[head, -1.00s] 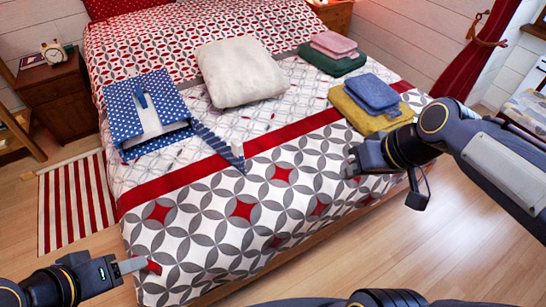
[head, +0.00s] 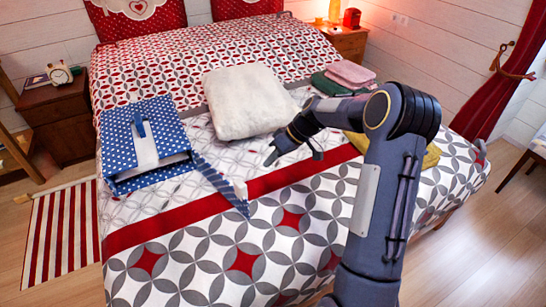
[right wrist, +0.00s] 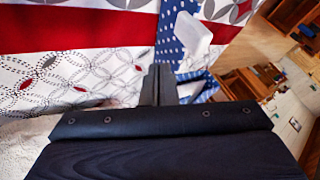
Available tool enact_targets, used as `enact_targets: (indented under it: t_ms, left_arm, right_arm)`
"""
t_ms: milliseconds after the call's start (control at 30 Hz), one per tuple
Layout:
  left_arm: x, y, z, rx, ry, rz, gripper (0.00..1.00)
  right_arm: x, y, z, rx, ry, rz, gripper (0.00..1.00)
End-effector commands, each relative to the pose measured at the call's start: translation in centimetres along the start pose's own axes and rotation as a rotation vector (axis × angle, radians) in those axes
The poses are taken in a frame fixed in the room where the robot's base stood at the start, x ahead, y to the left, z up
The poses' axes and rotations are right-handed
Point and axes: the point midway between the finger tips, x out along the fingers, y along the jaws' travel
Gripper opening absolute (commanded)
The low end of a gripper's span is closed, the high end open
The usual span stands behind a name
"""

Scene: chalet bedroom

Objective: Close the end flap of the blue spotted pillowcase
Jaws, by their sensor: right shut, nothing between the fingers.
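The blue spotted pillowcase (head: 165,172) lies on the left part of the bed, with a pale band across its middle and a small blue tab on top. Its end flap (head: 220,184) is folded out to the right, and the tip hangs over the red stripe. My right gripper (head: 272,154) is above the bed, to the right of the flap and apart from it, near the cream pillow. It is shut and empty; its closed fingers (right wrist: 159,84) show in the right wrist view, with the pillowcase (right wrist: 172,48) beyond them. My left gripper is out of view.
A cream pillow (head: 247,101) lies behind my right gripper. Pink (head: 350,74) and green folded cloths lie at the bed's far right. A yellow cloth (head: 430,157) is partly hidden by my right arm. A nightstand (head: 57,117) with a clock stands at left.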

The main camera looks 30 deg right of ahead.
Motion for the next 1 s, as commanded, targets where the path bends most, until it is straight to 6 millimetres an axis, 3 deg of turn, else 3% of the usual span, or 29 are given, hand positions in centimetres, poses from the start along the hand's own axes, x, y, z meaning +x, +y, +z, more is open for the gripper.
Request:
enact_targets:
  t_ms: [267, 400, 533, 1000]
  left_arm:
    - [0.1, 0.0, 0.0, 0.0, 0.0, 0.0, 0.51]
    - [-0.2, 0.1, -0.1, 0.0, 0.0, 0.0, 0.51]
    - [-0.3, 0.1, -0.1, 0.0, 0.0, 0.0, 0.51]
    - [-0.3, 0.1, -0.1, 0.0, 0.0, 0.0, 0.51]
  right_arm:
    - [6.1, -0.1, 0.1, 0.0, -0.004, -0.003, 0.0]
    - [6.7, -2.3, 0.0, -0.002, -0.003, -0.001, 0.0]
    - [7.2, -3.2, 0.0, 0.0, -0.001, 0.0, 0.0]
    - [7.5, -3.6, 0.0, 0.002, 0.0, 0.001, 0.0]
